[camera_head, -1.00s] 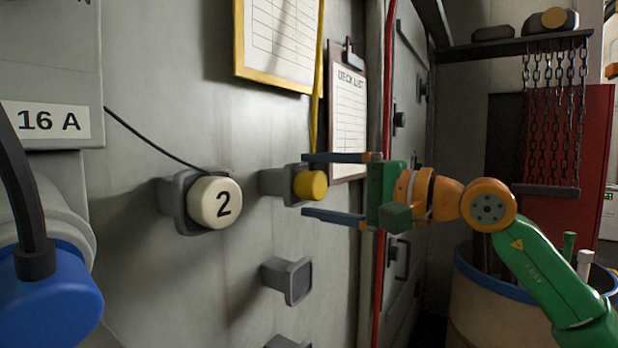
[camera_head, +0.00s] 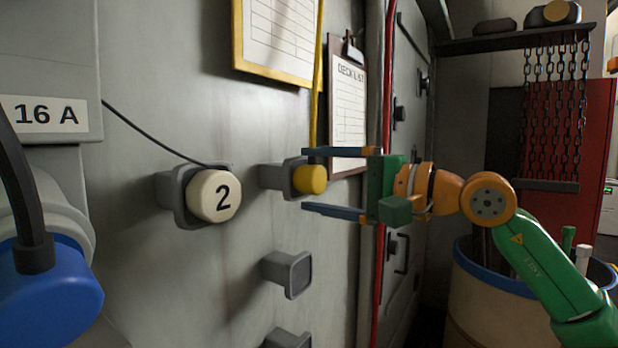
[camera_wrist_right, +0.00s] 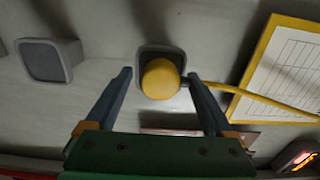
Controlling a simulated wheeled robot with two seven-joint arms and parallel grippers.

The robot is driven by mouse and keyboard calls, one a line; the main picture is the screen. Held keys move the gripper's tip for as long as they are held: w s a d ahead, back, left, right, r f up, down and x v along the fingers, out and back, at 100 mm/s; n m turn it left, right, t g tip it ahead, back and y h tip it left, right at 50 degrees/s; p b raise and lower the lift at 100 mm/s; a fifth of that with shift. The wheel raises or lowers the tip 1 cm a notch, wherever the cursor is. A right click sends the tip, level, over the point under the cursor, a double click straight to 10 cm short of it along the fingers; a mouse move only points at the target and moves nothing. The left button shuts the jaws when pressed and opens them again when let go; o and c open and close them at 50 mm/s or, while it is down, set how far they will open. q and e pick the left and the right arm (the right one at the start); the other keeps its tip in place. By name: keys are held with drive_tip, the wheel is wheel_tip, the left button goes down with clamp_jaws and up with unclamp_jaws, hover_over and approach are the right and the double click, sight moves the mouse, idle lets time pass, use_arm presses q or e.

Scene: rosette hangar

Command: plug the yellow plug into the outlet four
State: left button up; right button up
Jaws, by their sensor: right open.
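The yellow plug (camera_head: 311,180) sits in a grey square outlet (camera_head: 271,177) on the grey wall panel. It also shows in the right wrist view (camera_wrist_right: 160,78), with its yellow cable leaving to the right. My right gripper (camera_head: 306,180) is open, one finger above and one below the plug in the head view. In the right wrist view the plug lies between the fingertips (camera_wrist_right: 159,76), with gaps at both sides. Two bare outlets show lower down, one (camera_head: 287,272) in full and one (camera_head: 287,340) cut by the frame edge. No outlet number four is readable. My left gripper is out of view.
A white plug (camera_head: 214,196) marked 2, with a black cable, sits in an outlet to the left. A large blue plug (camera_head: 45,305) is at the lower left. A yellow-framed sheet (camera_head: 280,38) and a clipboard (camera_head: 347,110) hang above. A barrel (camera_head: 495,310) stands at right.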

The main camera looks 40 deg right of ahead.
sight(321, 181)
clamp_jaws()
idle(0.3)
drive_tip(key=shift+f+b, duration=0.1)
drive_tip(key=shift+b, duration=0.2)
drive_tip(key=shift+s, duration=0.2)
drive_tip(key=shift+b+v, duration=0.4)
drive_tip(key=shift+v, duration=0.7)
drive_tip(key=shift+s+d, duration=0.15)
